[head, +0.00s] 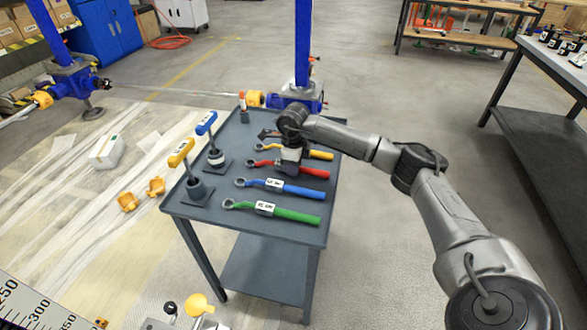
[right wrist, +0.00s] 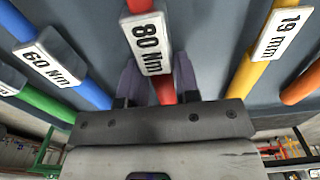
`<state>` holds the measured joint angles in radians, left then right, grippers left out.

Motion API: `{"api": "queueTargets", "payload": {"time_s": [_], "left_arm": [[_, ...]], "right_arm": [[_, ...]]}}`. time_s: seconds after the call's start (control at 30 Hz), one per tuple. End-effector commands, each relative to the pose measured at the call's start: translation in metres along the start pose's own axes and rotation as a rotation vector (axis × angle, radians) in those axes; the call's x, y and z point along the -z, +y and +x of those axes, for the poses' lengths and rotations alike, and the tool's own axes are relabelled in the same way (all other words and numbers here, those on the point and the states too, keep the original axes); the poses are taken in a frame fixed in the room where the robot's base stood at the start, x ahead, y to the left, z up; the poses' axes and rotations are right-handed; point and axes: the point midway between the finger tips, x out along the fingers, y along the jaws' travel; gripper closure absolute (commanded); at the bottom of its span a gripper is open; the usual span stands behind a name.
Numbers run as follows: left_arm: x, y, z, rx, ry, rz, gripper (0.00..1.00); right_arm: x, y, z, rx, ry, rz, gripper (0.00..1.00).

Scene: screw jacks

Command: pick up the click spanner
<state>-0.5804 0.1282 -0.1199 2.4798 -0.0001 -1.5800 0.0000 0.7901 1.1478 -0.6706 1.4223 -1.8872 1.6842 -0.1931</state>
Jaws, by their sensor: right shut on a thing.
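The red spanner (head: 312,172), labelled 80 Nm, lies on the grey table with its ring end to the left. My right gripper (head: 289,166) reaches down over it. In the right wrist view the fingers of my right gripper (right wrist: 155,85) stand on both sides of the red spanner (right wrist: 164,92), shut on it just by its white label. The blue spanner (head: 293,189), labelled 60 Nm, and the green spanner (head: 292,214) lie in front of it. The yellow spanner (head: 320,155), labelled 19 mm, lies behind it. My left gripper is out of view.
The spanners lie close together on the table (head: 215,222). A yellow-handled tool (head: 181,153) and a blue-handled tool (head: 206,124) stand upright in holders at its left side. A blue screw jack (head: 297,95) stands behind the table. A workbench (head: 555,130) is at the right.

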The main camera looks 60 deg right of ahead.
Motion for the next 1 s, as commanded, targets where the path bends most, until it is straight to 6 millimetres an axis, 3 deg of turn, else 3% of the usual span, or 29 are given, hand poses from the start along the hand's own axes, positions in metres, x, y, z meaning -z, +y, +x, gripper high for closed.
{"api": "queueTargets", "payload": {"time_s": [0.17,0.63,0.97,1.0], "left_arm": [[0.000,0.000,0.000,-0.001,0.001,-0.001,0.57],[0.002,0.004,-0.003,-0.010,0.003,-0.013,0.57],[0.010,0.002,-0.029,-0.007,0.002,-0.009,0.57],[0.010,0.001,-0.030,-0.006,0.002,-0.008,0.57]], "right_arm": [[0.000,0.000,0.000,0.000,0.000,0.000,1.00],[0.000,0.000,-0.005,0.001,-0.002,0.000,1.00],[0.000,-0.001,-0.048,0.001,-0.003,0.001,1.00],[0.006,0.000,-0.050,0.003,0.001,0.001,1.00]]}}
